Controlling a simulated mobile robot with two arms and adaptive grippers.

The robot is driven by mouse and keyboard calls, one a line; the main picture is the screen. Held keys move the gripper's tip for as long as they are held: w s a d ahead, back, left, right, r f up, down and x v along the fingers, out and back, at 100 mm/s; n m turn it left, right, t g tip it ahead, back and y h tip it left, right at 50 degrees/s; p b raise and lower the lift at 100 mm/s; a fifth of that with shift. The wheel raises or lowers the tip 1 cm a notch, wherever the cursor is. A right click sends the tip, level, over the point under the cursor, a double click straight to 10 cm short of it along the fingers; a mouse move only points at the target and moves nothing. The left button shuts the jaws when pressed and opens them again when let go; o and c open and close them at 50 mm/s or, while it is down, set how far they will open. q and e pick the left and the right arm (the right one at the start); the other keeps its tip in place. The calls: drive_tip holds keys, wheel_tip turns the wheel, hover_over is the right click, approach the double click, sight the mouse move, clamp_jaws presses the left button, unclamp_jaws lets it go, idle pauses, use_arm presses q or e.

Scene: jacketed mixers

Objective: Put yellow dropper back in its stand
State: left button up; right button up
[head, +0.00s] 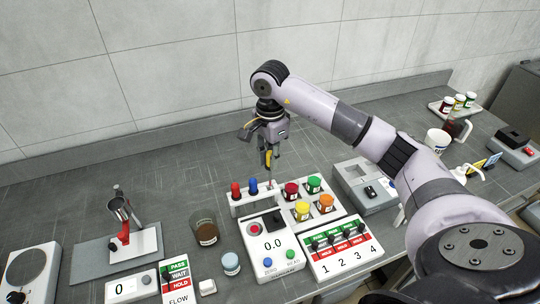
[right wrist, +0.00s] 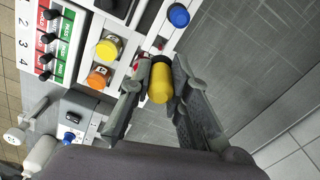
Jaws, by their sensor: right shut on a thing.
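My right gripper (head: 268,160) is shut on the yellow dropper (head: 268,158) and holds it upright above the back of the white unit. In the right wrist view, the yellow bulb (right wrist: 160,82) sits between the two fingertips of the right gripper (right wrist: 158,76). Below and left of it, the dropper stand (head: 240,210) carries a red dropper (head: 236,190) and a blue dropper (head: 253,186). The blue bulb also shows in the right wrist view (right wrist: 178,16). I cannot tell whether the yellow dropper's tip touches the stand. My left gripper is not in view.
Jars with red, green, yellow and orange lids (head: 303,209) stand close to the right of the stand. A scale reading 0.0 (head: 272,246) and a switch panel (head: 338,246) lie in front. A brown jar (head: 205,231) stands left. The bench behind is clear.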

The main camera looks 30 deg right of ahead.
sight(270, 178)
drive_tip(key=shift+f, duration=0.55)
drive_tip(key=shift+f+b, duration=1.2)
drive_tip(key=shift+f, duration=0.1)
drive_tip(key=shift+f+b, duration=1.85)
drive_tip(key=shift+f, duration=0.35)
drive_tip(key=o, duration=0.8)
drive_tip(key=shift+o, duration=0.7)
drive_tip(key=o, duration=0.4)
